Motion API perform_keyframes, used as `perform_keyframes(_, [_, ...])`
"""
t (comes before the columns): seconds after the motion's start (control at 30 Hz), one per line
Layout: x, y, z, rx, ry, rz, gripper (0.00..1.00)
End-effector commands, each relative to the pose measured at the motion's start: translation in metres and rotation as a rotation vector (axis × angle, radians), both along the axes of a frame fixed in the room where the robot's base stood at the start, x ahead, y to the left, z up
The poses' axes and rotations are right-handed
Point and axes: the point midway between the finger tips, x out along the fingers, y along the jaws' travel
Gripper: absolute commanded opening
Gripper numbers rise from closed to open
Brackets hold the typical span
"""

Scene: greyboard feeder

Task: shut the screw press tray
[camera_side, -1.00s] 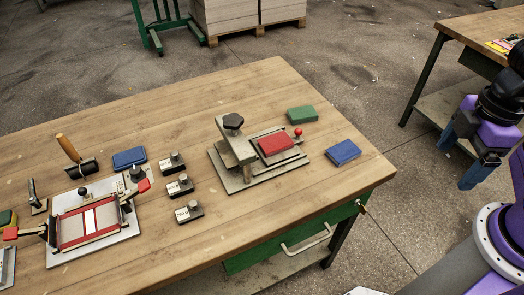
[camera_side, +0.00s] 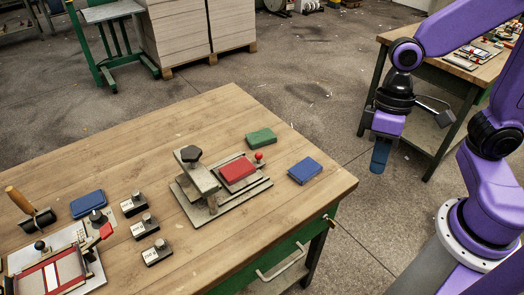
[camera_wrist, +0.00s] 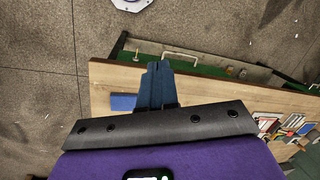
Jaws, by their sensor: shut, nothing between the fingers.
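The screw press (camera_side: 197,178) stands near the middle right of the table, with a grey-beige base and a dark knob on top. Its tray (camera_side: 222,184) sticks out to the right of the press head, carrying a red block (camera_side: 238,169). A red ball knob (camera_side: 258,156) is at the tray's outer end. My gripper (camera_side: 380,168) hangs beyond the table's right edge, fingers down, apart from the press. Its blue fingers also show in the wrist view (camera_wrist: 158,68), together and empty. The press is not clear in the wrist view, where my gripper hides part of the table.
A green block (camera_side: 261,138) and a blue block (camera_side: 305,171) lie on either side of the knob. Several dark weights (camera_side: 145,228) stand left of the press. The table's drawer handle (camera_side: 284,262) projects at the front. A second table (camera_side: 440,58) is behind my arm.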

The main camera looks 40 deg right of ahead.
Motion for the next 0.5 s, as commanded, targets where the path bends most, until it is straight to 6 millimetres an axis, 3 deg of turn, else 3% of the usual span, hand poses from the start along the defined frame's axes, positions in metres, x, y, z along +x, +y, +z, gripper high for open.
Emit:
perform_keyframes(0.27, [0.098, 0.017, -0.024, 0.071, 0.252, -0.8, 0.0])
perform_keyframes(0.5, [0.198, -0.011, -0.054, 0.163, 0.477, -1.475, 0.0])
